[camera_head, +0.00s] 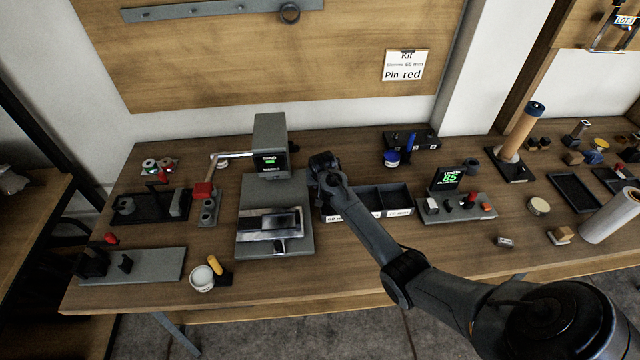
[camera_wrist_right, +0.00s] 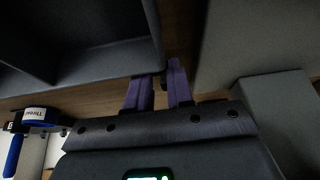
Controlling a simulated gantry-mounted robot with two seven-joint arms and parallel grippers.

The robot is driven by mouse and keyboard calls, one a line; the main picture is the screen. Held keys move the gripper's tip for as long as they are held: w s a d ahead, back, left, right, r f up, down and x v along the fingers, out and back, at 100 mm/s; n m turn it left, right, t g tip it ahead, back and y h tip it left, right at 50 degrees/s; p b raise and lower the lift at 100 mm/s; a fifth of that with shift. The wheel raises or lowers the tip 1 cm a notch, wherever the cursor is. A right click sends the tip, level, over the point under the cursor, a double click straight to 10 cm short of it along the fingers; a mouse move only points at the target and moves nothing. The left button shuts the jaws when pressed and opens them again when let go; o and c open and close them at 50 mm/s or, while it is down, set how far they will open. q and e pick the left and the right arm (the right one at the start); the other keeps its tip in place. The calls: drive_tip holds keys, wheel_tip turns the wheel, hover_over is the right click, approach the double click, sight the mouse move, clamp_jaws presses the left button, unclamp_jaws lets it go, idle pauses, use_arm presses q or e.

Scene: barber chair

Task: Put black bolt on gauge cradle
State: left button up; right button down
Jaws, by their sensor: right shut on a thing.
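My right gripper (camera_head: 323,170) is above the table between the bins and the grey machine. In the right wrist view its two purplish fingers (camera_wrist_right: 160,88) are close together with a small dark thing (camera_wrist_right: 163,80) between them. It is probably the black bolt, but it is mostly hidden and too dark to make out. The gauge cradle is not labelled. A grey base (camera_head: 458,210) carrying a green-lit display (camera_head: 446,179), small blocks and a red part stands right of the bins and may be it. My left gripper is not in view.
A dark divided bin (camera_head: 397,196) with white labels lies just right of my gripper and shows in the wrist view (camera_wrist_right: 105,65). The grey machine (camera_head: 274,190) stands left. A post (camera_head: 521,130), an empty tray (camera_head: 573,190) and a white roll (camera_head: 612,215) stand farther right.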

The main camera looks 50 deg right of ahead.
idle(0.3)
drive_tip(key=c, duration=1)
unclamp_jaws()
